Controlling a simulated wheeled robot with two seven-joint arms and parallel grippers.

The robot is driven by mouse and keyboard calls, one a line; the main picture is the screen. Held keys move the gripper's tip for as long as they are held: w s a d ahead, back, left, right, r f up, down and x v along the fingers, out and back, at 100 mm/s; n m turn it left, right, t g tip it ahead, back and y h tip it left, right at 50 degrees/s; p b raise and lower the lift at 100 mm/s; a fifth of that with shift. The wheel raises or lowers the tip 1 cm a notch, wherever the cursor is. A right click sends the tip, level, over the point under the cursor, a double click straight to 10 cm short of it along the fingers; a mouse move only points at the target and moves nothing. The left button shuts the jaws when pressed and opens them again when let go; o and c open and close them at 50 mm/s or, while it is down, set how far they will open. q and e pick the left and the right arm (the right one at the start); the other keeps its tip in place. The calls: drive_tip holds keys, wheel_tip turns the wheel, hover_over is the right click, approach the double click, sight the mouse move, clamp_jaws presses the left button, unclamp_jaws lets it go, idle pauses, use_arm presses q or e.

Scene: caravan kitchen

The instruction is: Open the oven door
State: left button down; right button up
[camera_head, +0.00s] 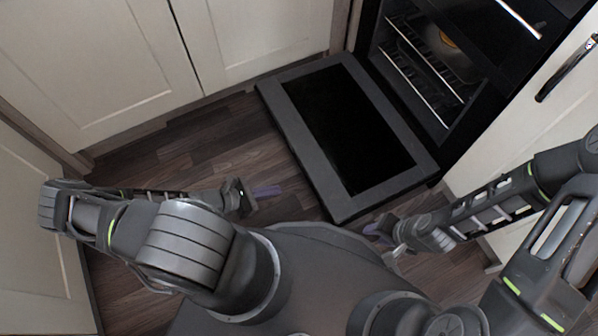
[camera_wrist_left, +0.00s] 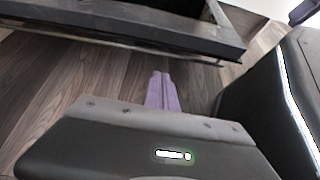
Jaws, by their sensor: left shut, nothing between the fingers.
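The oven door (camera_head: 305,113) is swung down wide open, with its dark glass panel facing up, low over the floor in front of the oven (camera_head: 425,65). In the left wrist view the edge of the door (camera_wrist_left: 150,28) crosses the top. My left gripper (camera_head: 268,191) is to the left of the door, apart from it. Its purple fingers (camera_wrist_left: 162,90) are together and empty. My right gripper (camera_head: 376,230) is by the near right corner of the door, partly hidden by its own wrist; its finger gap and any contact with the door are unclear.
Wire racks (camera_head: 430,75) show inside the oven. Cream cabinets (camera_head: 90,60) stand at the left and back. A cream cabinet door with a dark handle (camera_head: 568,68) is at the right. Wooden floor (camera_head: 215,145) is clear left of the oven door.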

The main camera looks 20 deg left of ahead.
sight(305, 174)
use_arm(q)
drive_tip(key=shift+w+a+r+n+t, duration=0.3)
drive_tip(key=shift+w+r+t, duration=0.1)
drive_tip(key=shift+r, duration=0.1)
drive_tip(key=b+x, duration=0.4)
drive_tip(key=x, duration=0.6)
drive_tip(key=shift+w+d+r, duration=0.1)
drive_tip(key=shift+d+r, duration=0.05)
drive_tip(key=shift+r, duration=0.9)
drive_tip(key=shift+w+d+r, duration=0.1)
drive_tip(key=shift+d+r, duration=0.05)
drive_tip(key=shift+r, duration=0.9)
